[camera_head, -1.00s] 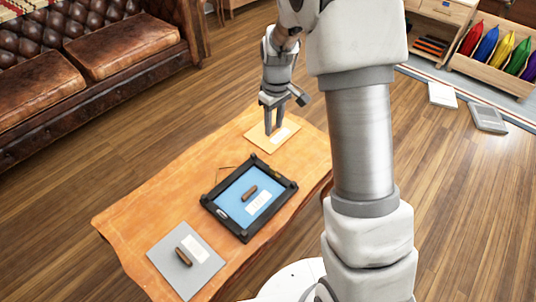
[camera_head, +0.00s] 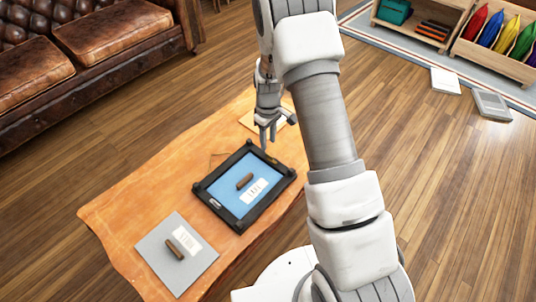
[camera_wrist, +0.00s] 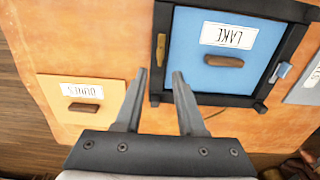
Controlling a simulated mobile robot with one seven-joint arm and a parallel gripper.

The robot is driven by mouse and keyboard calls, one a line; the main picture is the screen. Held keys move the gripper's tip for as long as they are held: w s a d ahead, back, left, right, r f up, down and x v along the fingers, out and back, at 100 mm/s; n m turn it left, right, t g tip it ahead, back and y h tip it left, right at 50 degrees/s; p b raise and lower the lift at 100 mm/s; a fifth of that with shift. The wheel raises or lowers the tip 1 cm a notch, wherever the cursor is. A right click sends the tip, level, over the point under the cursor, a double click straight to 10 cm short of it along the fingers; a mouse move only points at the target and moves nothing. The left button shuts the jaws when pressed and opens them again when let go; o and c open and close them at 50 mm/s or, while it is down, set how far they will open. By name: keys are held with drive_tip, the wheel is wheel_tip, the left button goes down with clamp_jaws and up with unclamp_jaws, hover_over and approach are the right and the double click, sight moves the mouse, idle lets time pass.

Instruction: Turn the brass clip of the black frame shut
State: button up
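The black frame (camera_head: 205,193) lies flat on the table around a blue board labelled LAKE (camera_wrist: 250,50) with a brown handle. The brass clip (camera_head: 272,159) is on the frame's far right bar. In the wrist view the brass clip (camera_wrist: 160,47) lies roughly along the left bar. A silver clip (camera_wrist: 280,71) sits on the opposite bar. My gripper (camera_head: 267,143) points down by the frame's far corner, near the brass clip. In the wrist view my gripper (camera_wrist: 159,74) is open and empty, its fingertips just short of the clip; contact cannot be told.
A yellow board labelled DUNES (camera_wrist: 85,115) lies on the orange table beyond the frame; a grey board (camera_head: 150,250) lies in front. A leather sofa (camera_head: 80,50) stands at the left. Shelves with coloured items (camera_head: 490,45) stand far right. Open wooden floor surrounds the table.

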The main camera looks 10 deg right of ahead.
sight(268, 154)
wheel_tip(268, 154, down, 6)
drive_tip(key=shift+f+b, duration=0.1)
drive_tip(key=shift+b, duration=0.65)
drive_tip(key=shift+c, duration=0.3)
clamp_jaws()
